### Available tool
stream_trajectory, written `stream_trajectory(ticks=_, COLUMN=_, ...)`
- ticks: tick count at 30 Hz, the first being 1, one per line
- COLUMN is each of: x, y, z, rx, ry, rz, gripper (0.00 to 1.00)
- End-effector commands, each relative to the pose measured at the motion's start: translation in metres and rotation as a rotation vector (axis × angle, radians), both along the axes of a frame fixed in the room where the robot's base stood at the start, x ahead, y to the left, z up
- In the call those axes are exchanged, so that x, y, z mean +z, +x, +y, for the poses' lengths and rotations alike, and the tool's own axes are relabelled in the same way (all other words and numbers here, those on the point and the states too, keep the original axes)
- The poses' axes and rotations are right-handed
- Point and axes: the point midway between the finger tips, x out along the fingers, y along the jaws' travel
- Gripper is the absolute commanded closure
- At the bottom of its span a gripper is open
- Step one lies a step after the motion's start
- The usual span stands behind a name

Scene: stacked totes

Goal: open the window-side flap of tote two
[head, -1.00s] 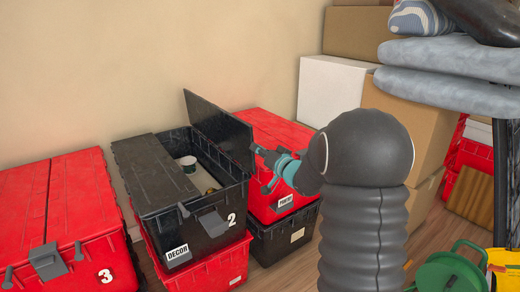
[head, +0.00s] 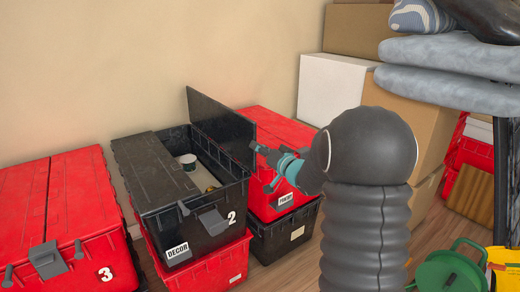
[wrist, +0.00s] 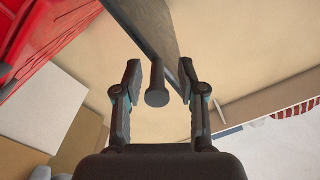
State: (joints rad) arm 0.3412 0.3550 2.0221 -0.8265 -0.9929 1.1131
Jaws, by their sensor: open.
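Tote two (head: 190,228) is black, marked 2 and DECOR, and sits on a red tote. Its right flap (head: 222,128) stands up steeply, and its left flap (head: 150,168) lies shut. The open half shows a white cup (head: 188,162) inside. My gripper (head: 264,168) is at the right side of the raised flap, near its front end. In the wrist view my gripper (wrist: 160,72) is open, with a dark round-ended peg (wrist: 157,92) between its fingers. The flap's edge (wrist: 150,30) rises behind the peg. I cannot tell whether the fingers touch the peg.
Red tote three (head: 60,210) stands to the left. Another red tote (head: 270,130) on a black one is to the right, below my gripper. Cardboard boxes (head: 358,32) and a white box (head: 330,90) stand behind, and a green reel (head: 450,272) is at lower right.

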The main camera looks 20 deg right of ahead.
Motion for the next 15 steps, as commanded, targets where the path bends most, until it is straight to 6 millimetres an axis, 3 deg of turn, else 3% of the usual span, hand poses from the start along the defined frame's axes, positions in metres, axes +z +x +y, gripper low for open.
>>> stream_trajectory(ticks=15, x=0.0, y=-0.087, z=-0.03, rx=-0.004, ry=0.0, rz=0.0, gripper=0.6)
